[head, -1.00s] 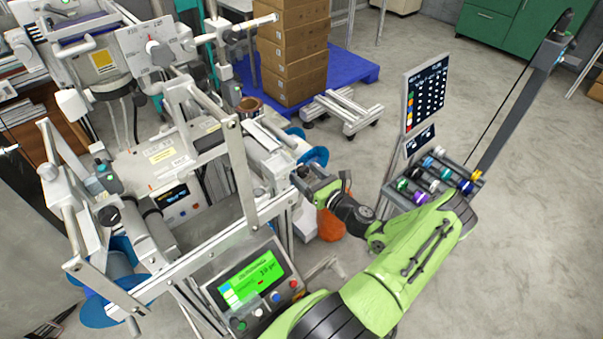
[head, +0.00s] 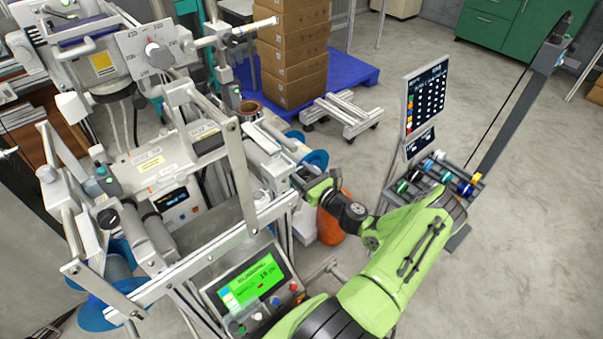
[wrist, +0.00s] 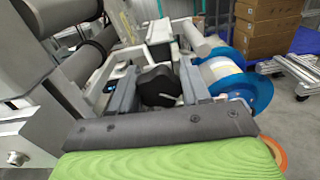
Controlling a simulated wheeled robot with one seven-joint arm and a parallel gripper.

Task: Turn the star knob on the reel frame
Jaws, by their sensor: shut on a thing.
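The black star knob (wrist: 158,85) shows in the wrist view, between the two grey fingers of my gripper (wrist: 156,92). The fingers are closed on its sides, and a small light mark shows on its face. In the head view my gripper (head: 303,183) is at the right side of the reel frame (head: 240,180), and there the knob is hidden or too small to make out.
A blue reel (wrist: 232,85) is just right of the fingers. An orange rounded object (head: 331,222) is below my wrist. A green-screen control panel (head: 252,283) stands in front.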

